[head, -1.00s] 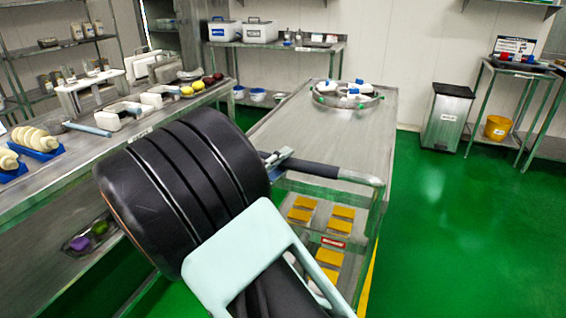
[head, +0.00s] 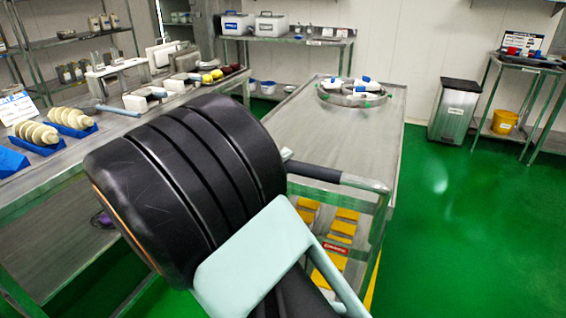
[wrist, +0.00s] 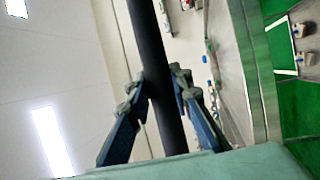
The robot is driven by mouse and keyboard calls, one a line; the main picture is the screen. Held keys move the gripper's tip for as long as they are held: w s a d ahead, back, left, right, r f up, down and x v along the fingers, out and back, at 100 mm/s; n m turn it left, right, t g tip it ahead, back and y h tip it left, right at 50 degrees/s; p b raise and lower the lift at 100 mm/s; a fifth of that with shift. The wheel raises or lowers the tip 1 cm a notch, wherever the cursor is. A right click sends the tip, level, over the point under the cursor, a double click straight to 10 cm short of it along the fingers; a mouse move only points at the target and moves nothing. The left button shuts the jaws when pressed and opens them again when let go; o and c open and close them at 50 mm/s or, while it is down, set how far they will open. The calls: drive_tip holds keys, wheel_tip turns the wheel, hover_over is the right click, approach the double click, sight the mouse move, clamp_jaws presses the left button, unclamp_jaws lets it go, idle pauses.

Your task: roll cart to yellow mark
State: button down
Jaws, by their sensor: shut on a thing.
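The cart (head: 300,118) is a long steel trolley in the middle of the head view. A ring-shaped tray (head: 325,98) with white, blue-topped things rests at its far end. Its near end has a push handle (head: 362,181) with a dark grip. My gripper's fingers (wrist: 158,85) are closed around the dark bar of this handle in the wrist view. In the head view my arm hides most of the gripper. A strip of yellow (head: 373,284) shows low beside the cart's right side; I cannot tell if it is the floor mark.
A steel workbench (head: 75,155) with moulds and trays runs along the left, close to the cart. A back table (head: 315,40) with two boxes stands beyond. A bin (head: 453,112) and a side table (head: 520,65) are at the right. Green floor (head: 455,215) right of the cart is clear.

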drive_tip(key=shift+s, duration=0.15)
drive_tip(key=c, duration=1.7)
unclamp_jaws()
drive_tip(key=shift+a, duration=0.1)
drive_tip(key=v, duration=1.2)
drive_tip(key=shift+f, duration=0.1)
